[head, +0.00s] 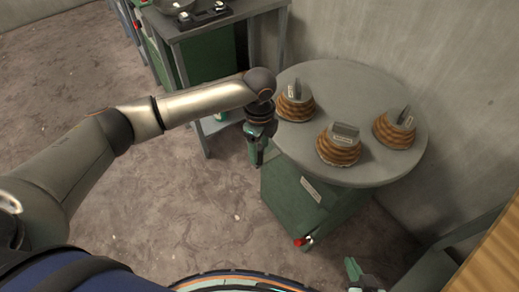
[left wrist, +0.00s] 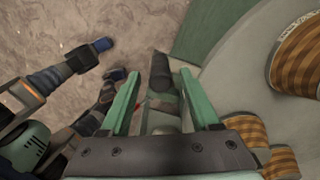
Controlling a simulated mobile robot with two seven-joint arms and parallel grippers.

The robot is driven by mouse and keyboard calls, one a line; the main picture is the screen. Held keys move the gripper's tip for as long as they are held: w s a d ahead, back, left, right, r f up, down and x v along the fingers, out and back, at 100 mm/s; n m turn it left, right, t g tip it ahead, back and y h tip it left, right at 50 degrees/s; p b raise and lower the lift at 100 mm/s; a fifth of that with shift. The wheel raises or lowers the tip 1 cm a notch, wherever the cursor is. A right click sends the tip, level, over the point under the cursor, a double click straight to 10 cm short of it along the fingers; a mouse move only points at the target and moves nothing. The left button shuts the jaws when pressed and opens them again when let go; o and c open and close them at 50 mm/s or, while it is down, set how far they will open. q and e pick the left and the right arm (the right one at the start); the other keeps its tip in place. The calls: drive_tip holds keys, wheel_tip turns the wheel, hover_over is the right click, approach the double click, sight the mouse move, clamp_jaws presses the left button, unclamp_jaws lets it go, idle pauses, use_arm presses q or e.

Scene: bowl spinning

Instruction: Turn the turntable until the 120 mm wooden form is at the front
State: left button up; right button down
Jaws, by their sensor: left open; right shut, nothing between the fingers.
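The turntable (head: 350,90) is a grey round disc on a green cabinet base at the right of the head view; its edge also shows in the left wrist view (left wrist: 238,85). Three ribbed wooden forms with tags stand on it: one at the left (head: 295,108), one nearest me (head: 337,154), one at the right (head: 393,135). The tags are too small to read, so I cannot tell which is the 120 mm form. My left gripper (head: 257,157) is open and empty, pointing down just outside the disc's left edge. My right gripper (head: 362,278) is shut at the bottom edge, partly cut off.
The green cabinet (head: 300,195) under the disc has a red knob (head: 303,241) low at its front. A grey workbench (head: 215,25) stands behind on the left. A wall closes off the right and back. A wooden surface (head: 492,262) is at bottom right. The floor at left is clear.

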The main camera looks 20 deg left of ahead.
use_arm(q)
drive_tip(key=shift+f, duration=0.75)
clamp_jaws()
idle(0.9)
